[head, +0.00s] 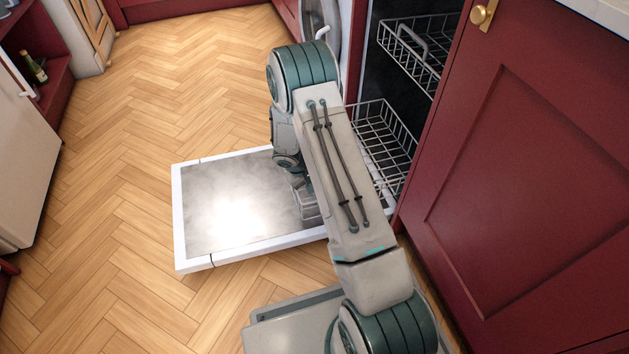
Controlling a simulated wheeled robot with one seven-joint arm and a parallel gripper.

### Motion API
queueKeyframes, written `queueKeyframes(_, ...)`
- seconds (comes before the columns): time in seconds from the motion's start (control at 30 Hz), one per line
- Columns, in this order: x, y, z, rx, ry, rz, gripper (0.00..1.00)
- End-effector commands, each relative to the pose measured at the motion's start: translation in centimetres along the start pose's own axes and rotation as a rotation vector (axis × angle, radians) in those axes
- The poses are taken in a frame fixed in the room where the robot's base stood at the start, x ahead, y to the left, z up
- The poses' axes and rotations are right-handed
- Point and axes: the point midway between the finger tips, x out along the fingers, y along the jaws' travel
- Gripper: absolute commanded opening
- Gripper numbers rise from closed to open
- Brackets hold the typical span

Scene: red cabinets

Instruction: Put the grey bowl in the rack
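I cannot make out the grey bowl in the head view. The dishwasher stands open, with its door (182,215) folded down flat over the floor. Its lower wire rack (407,148) and upper wire rack (436,66) show at the right, and their visible parts look empty. My gripper (309,213) points down over the right part of the door.
A closed red cabinet door (530,170) with a brass knob (478,15) borders the dishwasher on the right. The wood floor (130,130) left of the open door is clear. A bottle (33,66) stands on a shelf at the far left.

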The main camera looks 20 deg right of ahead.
Motion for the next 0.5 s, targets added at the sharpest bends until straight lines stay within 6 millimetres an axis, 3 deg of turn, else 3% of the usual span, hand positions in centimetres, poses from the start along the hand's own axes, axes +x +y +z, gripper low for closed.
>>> queueKeyframes(0.1,1.0,-0.51,0.29,0.001,-0.006,-0.004,0.0)
queueKeyframes(0.5,1.48,-0.77,0.23,0.003,-0.007,-0.007,0.0)
